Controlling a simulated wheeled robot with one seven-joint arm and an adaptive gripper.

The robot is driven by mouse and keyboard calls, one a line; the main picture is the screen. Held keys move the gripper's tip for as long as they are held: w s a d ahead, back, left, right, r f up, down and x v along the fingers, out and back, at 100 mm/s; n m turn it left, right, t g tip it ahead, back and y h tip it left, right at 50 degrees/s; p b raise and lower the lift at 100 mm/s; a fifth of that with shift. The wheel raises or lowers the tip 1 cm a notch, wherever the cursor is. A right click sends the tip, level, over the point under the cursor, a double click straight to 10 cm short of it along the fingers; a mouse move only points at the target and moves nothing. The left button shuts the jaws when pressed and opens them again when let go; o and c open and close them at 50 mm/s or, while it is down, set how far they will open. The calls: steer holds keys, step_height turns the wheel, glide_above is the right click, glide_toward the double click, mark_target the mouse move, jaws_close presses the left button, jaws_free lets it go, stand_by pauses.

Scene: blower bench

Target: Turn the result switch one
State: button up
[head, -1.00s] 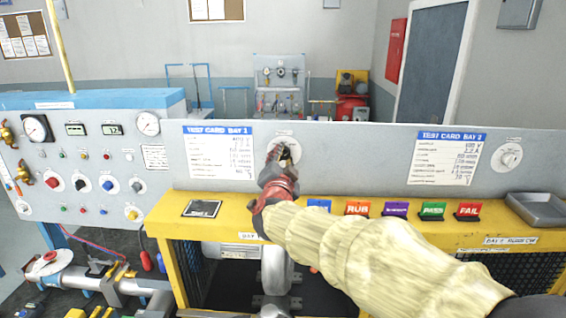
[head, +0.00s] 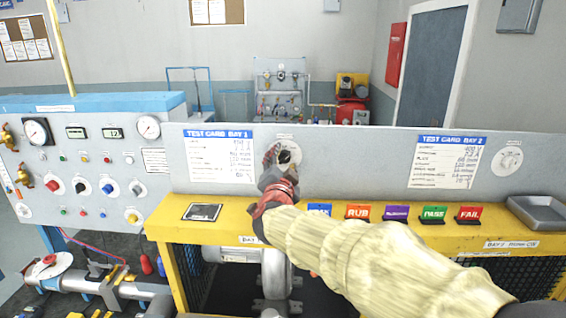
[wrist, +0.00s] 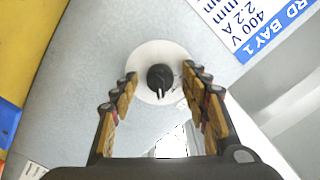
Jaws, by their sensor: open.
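The result switch by the bay 1 test card is a dark knob (wrist: 160,78) on a pale round plate (wrist: 150,58), set in the grey panel. In the wrist view the knob sits between the fingertips of my gripper (wrist: 158,82), which is open with a gap on both sides. In the head view my gripper (head: 281,158) is in front of the round plate (head: 287,142) and hides part of it. I cannot tell how far the fingers reach along the knob.
The bay 1 test card (head: 220,158) is left of the switch. A second dial (head: 507,159) sits by the bay 2 card (head: 447,160).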

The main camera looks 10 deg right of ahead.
steer(key=v, duration=1.2)
